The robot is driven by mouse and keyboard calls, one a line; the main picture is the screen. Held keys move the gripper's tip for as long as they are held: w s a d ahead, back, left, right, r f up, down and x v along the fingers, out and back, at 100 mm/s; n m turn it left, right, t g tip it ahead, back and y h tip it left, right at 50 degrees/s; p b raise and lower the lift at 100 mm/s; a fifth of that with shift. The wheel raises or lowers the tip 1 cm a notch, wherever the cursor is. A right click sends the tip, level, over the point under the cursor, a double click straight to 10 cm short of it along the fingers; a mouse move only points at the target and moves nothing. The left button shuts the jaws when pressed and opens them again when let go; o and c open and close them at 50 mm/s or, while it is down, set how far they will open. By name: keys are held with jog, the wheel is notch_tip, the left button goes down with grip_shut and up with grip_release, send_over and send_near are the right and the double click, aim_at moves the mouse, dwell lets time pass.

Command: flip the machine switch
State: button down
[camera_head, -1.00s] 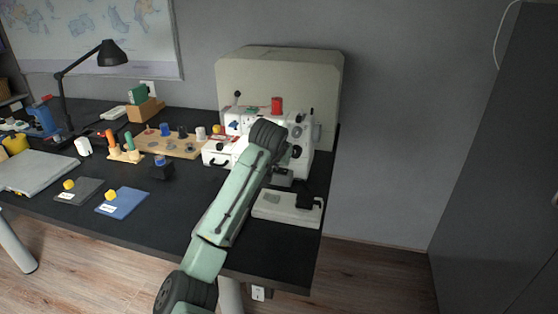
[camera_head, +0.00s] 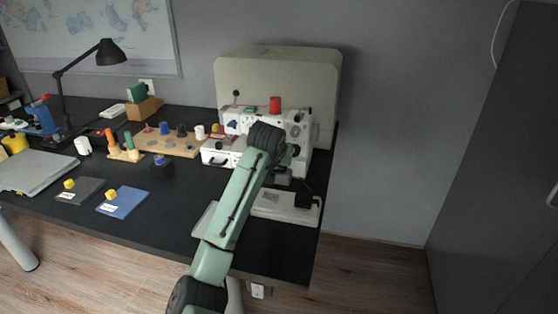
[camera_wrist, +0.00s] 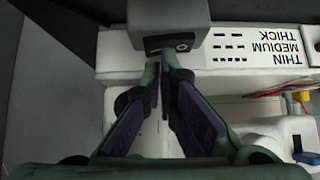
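The white sewing machine (camera_head: 301,130) stands at the right end of the black desk, in front of its beige cover. My arm reaches up to its front; my gripper is mostly hidden behind the wrist in the head view. In the wrist view, my gripper (camera_wrist: 161,68) has its two dark fingers close together, tips almost meeting, with nothing visible between them. The tips are at a grey block (camera_wrist: 168,33) with a dark face and a small round fitting, beside a white panel (camera_wrist: 262,45) printed THIN, MEDIUM, THICK.
The beige cover (camera_head: 235,75) stands behind the machine. A white foot pedal (camera_head: 285,207) lies at the desk's right edge. A wooden spool rack (camera_head: 180,143) stands to the left. Blue (camera_head: 125,202) and dark (camera_head: 75,191) mats hold yellow pieces. Floor to the right is clear.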

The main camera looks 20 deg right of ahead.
notch_tip(320, 180, up, 5)
jog(key=p, duration=0.4)
jog(key=shift+w+a+f+p, duration=0.1)
jog(key=shift+f+p, duration=0.05)
jog(key=shift+p, duration=0.2)
jog(key=a+b+v, duration=0.1)
jog(key=b+v, duration=0.2)
jog(key=v, duration=0.6)
jog(key=shift+a, duration=0.2)
